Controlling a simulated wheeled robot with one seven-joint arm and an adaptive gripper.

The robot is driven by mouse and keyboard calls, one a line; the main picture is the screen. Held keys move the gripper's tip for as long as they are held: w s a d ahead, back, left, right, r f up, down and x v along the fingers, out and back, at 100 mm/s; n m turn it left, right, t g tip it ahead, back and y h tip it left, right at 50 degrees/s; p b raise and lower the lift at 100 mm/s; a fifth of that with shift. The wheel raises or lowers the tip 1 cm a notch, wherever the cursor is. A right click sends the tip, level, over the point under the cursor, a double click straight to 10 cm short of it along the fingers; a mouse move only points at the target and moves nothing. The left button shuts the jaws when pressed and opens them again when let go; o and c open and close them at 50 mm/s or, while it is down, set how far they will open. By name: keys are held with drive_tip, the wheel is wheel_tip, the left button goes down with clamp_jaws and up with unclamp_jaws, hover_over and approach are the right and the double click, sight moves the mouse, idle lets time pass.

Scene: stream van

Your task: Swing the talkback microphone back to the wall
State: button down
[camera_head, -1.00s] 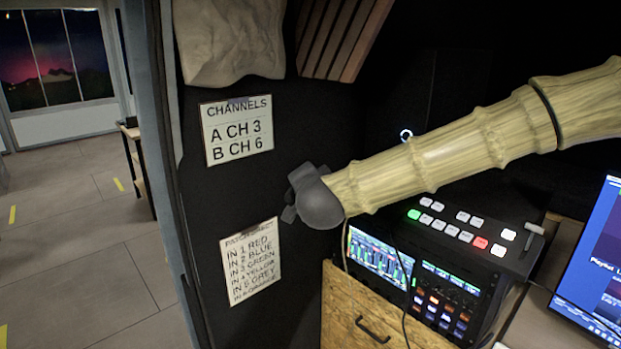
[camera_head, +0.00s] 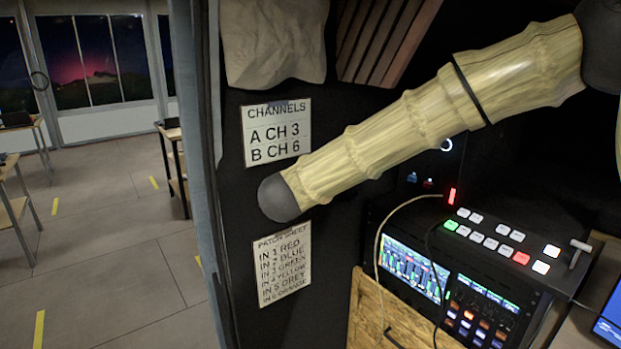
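No microphone can be made out for certain. A thin beige curved line (camera_head: 380,235) rises in front of the mixer screen and bends right toward a small red-lit piece (camera_head: 452,196); I cannot tell whether it is the microphone's neck or a cable. My pale, ribbed arm crosses from the upper right toward the centre left and ends in a dark rounded cap in front of the wall, between the two sheets. My gripper does not show; it is hidden behind the arm's end or out of view.
The dark wall carries a channels sheet (camera_head: 276,130) and a patch sheet (camera_head: 282,265). A switcher with lit buttons (camera_head: 500,240) and a mixer screen (camera_head: 412,268) stand over a wooden cabinet (camera_head: 375,322). A monitor (camera_head: 610,320) is at lower right. Open floor (camera_head: 120,270) lies left.

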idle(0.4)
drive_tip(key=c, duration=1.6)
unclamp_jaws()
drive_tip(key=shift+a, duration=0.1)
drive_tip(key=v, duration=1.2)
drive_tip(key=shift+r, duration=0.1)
